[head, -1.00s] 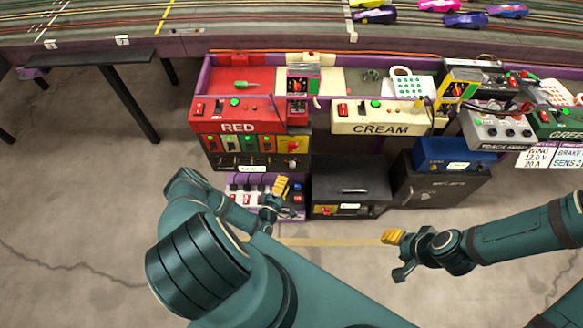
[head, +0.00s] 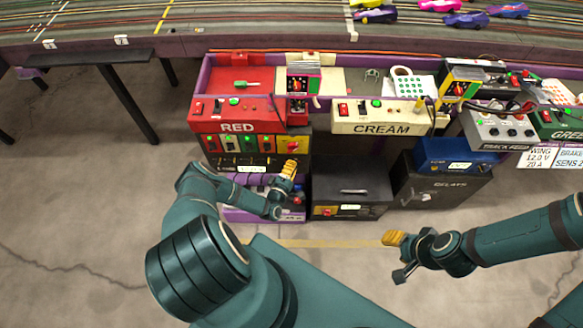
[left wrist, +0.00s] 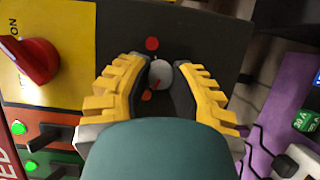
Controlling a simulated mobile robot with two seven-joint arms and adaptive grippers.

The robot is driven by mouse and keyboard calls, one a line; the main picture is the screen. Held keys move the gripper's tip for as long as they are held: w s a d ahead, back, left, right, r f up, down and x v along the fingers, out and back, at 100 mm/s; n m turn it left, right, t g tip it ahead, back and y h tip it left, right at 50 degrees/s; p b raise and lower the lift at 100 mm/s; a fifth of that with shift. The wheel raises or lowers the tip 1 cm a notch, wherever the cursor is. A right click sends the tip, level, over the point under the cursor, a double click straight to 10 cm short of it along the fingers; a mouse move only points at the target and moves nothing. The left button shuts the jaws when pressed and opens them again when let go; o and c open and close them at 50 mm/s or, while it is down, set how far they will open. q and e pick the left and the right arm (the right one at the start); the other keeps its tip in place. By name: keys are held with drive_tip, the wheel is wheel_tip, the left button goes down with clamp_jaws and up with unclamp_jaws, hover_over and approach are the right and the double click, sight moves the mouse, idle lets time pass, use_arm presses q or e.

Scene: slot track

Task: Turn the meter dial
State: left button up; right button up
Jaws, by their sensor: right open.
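A small round grey dial (left wrist: 161,75) with red marks beside it sits on a dark panel in the left wrist view. My left gripper (left wrist: 163,72) is open with its yellow-backed fingers on either side of the dial; whether they touch it I cannot tell. In the head view the left gripper (head: 289,170) is at the right end of the dark panel (head: 232,162) under the red station, and it hides the dial. My right gripper (head: 391,257) is open and empty, above the floor to the right.
A yellow panel with a red knob (left wrist: 36,60) and green-lit switches (left wrist: 30,166) lie beside the dark panel. A purple-edged switch box (head: 240,212) stands below. A dark grey box (head: 350,175) stands to the right. The floor in front is clear.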

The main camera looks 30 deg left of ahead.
use_arm(q)
clamp_jaws()
